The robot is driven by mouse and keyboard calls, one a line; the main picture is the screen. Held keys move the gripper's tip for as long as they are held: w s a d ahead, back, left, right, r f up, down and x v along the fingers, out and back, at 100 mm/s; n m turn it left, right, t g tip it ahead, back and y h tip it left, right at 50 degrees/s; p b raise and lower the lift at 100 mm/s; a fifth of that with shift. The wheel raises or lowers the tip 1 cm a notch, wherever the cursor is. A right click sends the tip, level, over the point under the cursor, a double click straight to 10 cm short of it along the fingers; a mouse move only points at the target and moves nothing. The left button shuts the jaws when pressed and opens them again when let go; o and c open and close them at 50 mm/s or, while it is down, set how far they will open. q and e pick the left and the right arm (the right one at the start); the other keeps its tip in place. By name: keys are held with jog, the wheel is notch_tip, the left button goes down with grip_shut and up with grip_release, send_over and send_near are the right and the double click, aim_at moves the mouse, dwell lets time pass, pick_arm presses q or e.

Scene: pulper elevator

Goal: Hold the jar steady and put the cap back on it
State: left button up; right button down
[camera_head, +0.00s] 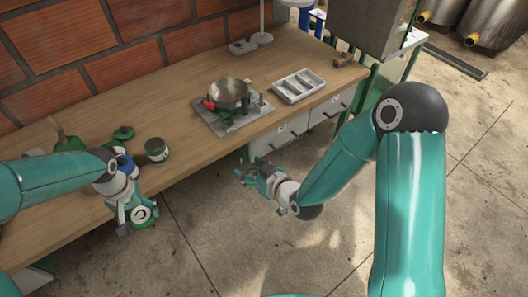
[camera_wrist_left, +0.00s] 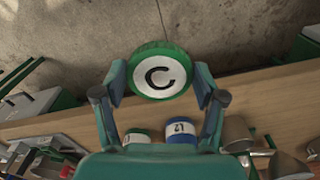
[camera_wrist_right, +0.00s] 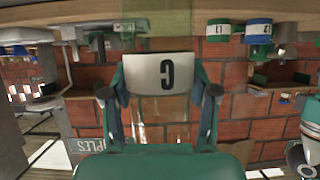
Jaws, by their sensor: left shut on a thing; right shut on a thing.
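The cap (camera_wrist_left: 160,77) is a round disc with a green rim and a white face bearing a black C. My left gripper (camera_head: 138,214) is shut on its edges, in front of the bench's front edge. The cap also shows in the head view (camera_head: 143,213). The jar (camera_wrist_right: 158,72) has a white label with a black C and a see-through part. My right gripper (camera_wrist_right: 160,85) is shut around it. In the head view the right gripper (camera_head: 254,171) is in front of the bench, to the right of the left one; the jar is hard to make out there. Cap and jar are apart.
On the wooden bench (camera_head: 190,152) stand a green jar (camera_head: 157,150) and a blue jar (camera_wrist_left: 181,131), near the left arm. A scale with a metal bowl (camera_head: 228,93) and a grey tray (camera_head: 291,91) are further right. Open floor lies in front of the bench.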

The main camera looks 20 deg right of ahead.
jog(key=s+a+n+g+y, duration=0.2)
jog(key=s+a+n+y, duration=0.1)
jog(key=a, duration=0.4)
jog(key=shift+s+a+f+n+y, duration=0.3)
jog(key=shift+s+f+n, duration=0.1)
jog(key=shift+s, duration=0.3)
pick_arm(q)
jog(key=shift+s+a+n, duration=0.1)
jog(key=shift+s+n, duration=0.2)
jog(key=shift+s, duration=0.05)
jog(key=shift+s+a+r+n, duration=0.15)
jog(key=shift+r+n, duration=0.1)
jog(key=shift+n, duration=0.05)
jog(key=d+r+n, duration=0.1)
jog(key=r, duration=0.1)
jog(key=w+d+r+n, duration=0.1)
jog(key=shift+w+d+r, duration=0.1)
jog(key=shift+d+r, duration=0.25)
jog(key=shift+d, duration=0.05)
jog(key=s+d+r+m, duration=0.1)
jog(key=d+r, duration=0.4)
jog(key=d, duration=0.6)
jog(key=s+d+r+m, duration=0.1)
jog(key=d+r, duration=0.4)
jog(key=d, duration=0.6)
jog(key=shift+r+m, duration=0.2)
jog(key=shift+m, duration=0.3)
